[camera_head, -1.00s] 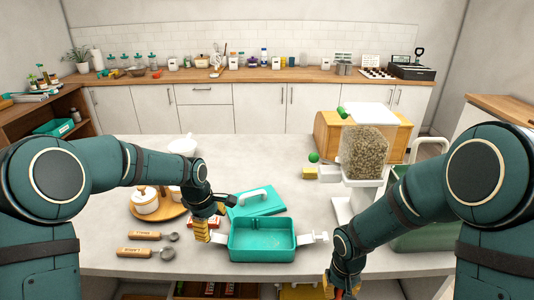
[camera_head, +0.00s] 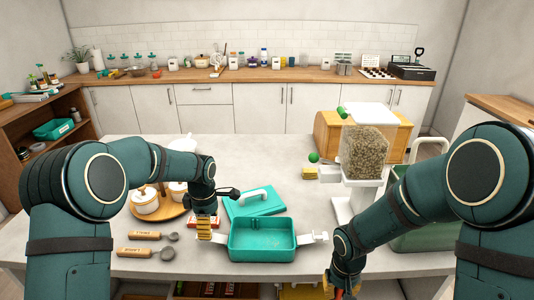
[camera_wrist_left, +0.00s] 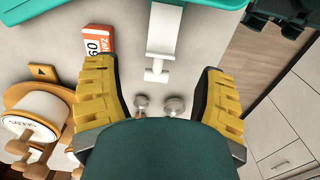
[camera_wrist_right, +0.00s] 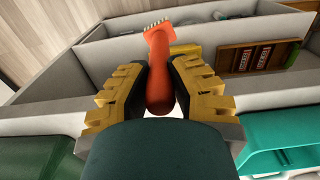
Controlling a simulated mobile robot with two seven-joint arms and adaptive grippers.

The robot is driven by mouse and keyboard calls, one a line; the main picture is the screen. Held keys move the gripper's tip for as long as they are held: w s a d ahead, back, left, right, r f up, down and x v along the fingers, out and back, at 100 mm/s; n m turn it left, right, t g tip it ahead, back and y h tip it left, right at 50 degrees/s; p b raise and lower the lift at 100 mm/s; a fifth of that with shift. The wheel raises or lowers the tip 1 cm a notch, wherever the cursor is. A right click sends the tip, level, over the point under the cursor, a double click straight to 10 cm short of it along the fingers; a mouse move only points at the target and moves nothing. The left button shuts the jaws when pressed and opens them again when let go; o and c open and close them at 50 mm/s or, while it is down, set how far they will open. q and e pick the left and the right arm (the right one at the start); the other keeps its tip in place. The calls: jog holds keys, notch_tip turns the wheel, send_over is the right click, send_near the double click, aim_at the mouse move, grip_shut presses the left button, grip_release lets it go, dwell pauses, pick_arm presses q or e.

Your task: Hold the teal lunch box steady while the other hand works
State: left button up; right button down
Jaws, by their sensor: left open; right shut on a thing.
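The teal lunch box (camera_head: 262,255) sits open and empty on the table, with a white latch flap out on each side. A teal lid (camera_head: 250,203) with a pale handle lies behind it. My left gripper (camera_head: 204,229) is open at the box's left side. In the left wrist view the left latch (camera_wrist_left: 163,38) lies between the spread fingers (camera_wrist_left: 158,78), with a strip of the teal box at the top. My right gripper (camera_wrist_right: 160,85) is shut on an orange tool (camera_wrist_right: 159,60) with a toothed end, low at the table's front edge, right of the box.
Measuring scoops (camera_head: 150,236) and a wooden tray (camera_head: 170,212) with white pots lie to the left. A small orange-red box (camera_wrist_left: 98,41) is close to my left gripper. A grain dispenser (camera_head: 368,150) and a green bin (camera_head: 425,225) stand to the right. An open drawer (camera_wrist_right: 210,60) shows below.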

pick_arm(q)
jog(key=shift+f, duration=2.55)
grip_shut()
jog(key=shift+s+f, duration=0.1)
